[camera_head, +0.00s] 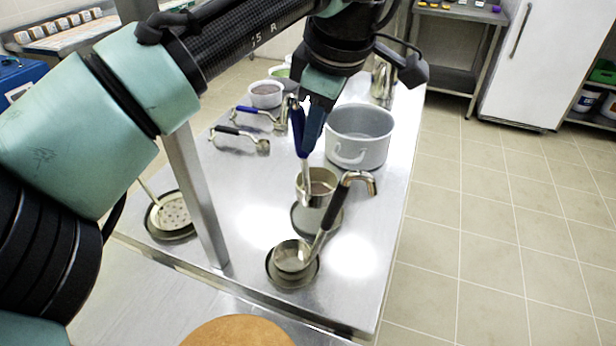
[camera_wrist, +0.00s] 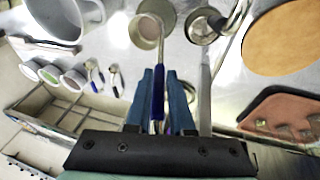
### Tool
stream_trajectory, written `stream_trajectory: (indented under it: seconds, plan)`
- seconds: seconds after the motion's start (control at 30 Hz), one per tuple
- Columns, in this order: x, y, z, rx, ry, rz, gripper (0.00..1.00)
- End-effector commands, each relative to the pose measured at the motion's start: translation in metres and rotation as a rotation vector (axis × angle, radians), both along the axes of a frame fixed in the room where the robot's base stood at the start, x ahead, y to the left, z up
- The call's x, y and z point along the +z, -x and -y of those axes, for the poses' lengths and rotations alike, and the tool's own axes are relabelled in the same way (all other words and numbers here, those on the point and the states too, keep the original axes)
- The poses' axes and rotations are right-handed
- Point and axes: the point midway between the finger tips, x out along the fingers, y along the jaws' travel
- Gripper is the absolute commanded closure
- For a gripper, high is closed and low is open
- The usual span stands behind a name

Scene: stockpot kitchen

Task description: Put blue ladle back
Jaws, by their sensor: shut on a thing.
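My gripper (camera_head: 306,128) is shut on the blue handle of the blue ladle (camera_head: 301,142). The ladle hangs upright, its steel bowl (camera_head: 317,189) down. In the wrist view the blue handle (camera_wrist: 158,92) lies between the fingers and the bowl (camera_wrist: 147,31) is at the top. A round dark-rimmed rest (camera_head: 316,221) is under the bowl in the head view, partly hidden by it; I cannot tell whether they touch.
A black-handled ladle (camera_head: 326,216) stands in the nearer round rest (camera_head: 290,281). A large pot (camera_head: 360,138) stands behind the blue ladle. A skimmer (camera_head: 170,213) is at left, beyond a metal post (camera_head: 192,185). Blue-handled (camera_head: 262,113) and black-handled (camera_head: 240,133) tools lie farther back.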

Motion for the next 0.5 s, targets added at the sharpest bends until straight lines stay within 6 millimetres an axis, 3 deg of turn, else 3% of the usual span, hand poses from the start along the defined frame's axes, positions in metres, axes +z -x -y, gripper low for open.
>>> stream_trajectory:
  seconds: [0.5]
  plan:
    - [-0.058, 0.0, 0.0, -0.002, 0.001, 0.003, 1.0]
